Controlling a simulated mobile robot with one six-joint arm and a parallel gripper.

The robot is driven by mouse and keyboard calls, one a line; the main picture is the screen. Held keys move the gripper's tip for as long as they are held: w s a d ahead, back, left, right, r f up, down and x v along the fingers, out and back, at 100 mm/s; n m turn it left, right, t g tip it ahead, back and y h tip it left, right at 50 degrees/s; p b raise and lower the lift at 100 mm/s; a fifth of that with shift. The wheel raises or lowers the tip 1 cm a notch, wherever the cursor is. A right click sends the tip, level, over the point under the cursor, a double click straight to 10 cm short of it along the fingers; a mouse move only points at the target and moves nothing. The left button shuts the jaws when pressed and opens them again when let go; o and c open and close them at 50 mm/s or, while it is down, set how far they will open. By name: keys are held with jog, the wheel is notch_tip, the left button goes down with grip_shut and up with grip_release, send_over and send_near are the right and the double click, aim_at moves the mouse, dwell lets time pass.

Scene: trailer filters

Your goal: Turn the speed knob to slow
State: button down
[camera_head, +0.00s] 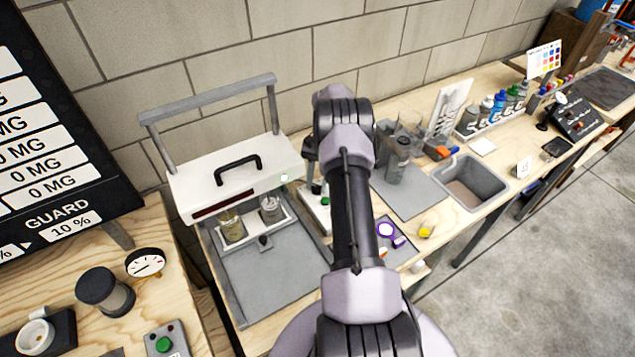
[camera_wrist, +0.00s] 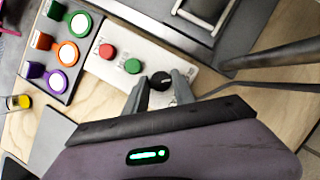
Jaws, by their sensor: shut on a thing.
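The speed knob (camera_wrist: 161,80) is a small black round knob with a pale mark, on a white control panel (camera_wrist: 117,47) in the wrist view. My gripper (camera_wrist: 160,84) is over the panel with its two grey fingers on either side of the knob, shut on it. The panel also carries a red button (camera_wrist: 107,51) and a green button (camera_wrist: 132,66). In the head view the panel (camera_head: 314,205) is mostly hidden behind my arm, and the knob and gripper fingertips cannot be made out. Any speed lettering is too small to read.
A grey machine with a white hood (camera_head: 236,177) stands beside the panel. A dark tray with orange, green and purple round-ended items (camera_wrist: 66,53) lies at the wrist view's left. A yellow-capped jar (camera_wrist: 19,102) stands near it. A grey bin (camera_head: 470,181) is further right.

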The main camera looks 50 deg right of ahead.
jog(key=c, duration=1)
grip_release()
jog(key=shift+c, duration=0.2)
jog(key=p+v, duration=0.3)
jog(key=v, duration=0.9)
jog(key=shift+p, duration=0.3)
